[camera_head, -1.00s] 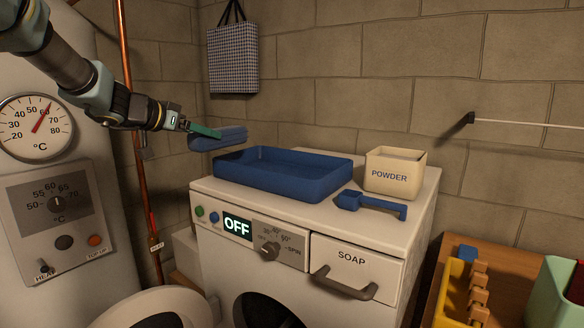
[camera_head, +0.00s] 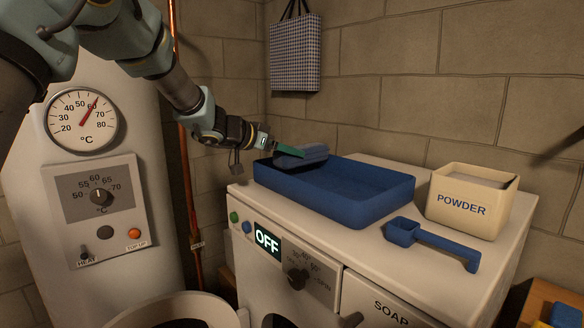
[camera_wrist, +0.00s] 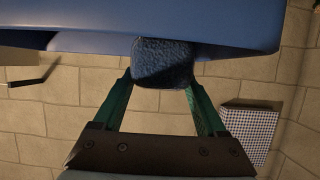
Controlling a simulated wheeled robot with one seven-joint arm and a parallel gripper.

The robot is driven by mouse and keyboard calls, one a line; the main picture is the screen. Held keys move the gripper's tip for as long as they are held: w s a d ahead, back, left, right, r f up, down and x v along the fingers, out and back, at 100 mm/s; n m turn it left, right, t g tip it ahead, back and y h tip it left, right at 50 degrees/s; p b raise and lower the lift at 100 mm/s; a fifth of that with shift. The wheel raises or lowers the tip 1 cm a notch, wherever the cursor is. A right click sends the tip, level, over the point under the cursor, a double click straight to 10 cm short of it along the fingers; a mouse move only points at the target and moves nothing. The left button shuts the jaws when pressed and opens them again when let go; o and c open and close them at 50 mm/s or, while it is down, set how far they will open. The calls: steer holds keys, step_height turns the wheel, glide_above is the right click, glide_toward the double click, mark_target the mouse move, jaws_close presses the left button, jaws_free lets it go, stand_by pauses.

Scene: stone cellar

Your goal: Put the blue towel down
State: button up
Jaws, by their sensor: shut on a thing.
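The blue towel (camera_head: 312,154), a small rolled or folded bundle, is held in my gripper (camera_head: 288,150) at the back left corner of the blue tray (camera_head: 350,208). My gripper's green fingers are shut on the towel; they also show in the wrist view (camera_wrist: 162,84). The towel's end (camera_wrist: 163,60) shows there between the fingers, in front of the tray (camera_wrist: 215,22). The tray sits on the white washing machine (camera_head: 275,210) and its visible floor is empty. I cannot tell whether the towel touches the tray.
A cream powder box (camera_head: 465,205) and a blue scoop (camera_head: 432,243) stand right of the tray on the machine. A checked bag (camera_head: 295,55) hangs on the wall behind. A white boiler with a dial (camera_head: 83,118) and a copper pipe (camera_head: 187,200) are at left.

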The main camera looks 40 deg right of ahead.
mark_target(287, 165)
steer(key=shift+f, duration=1.95)
steer(key=shift+f, duration=0.1)
steer(key=o, duration=1.3)
steer(key=shift+o, duration=0.2)
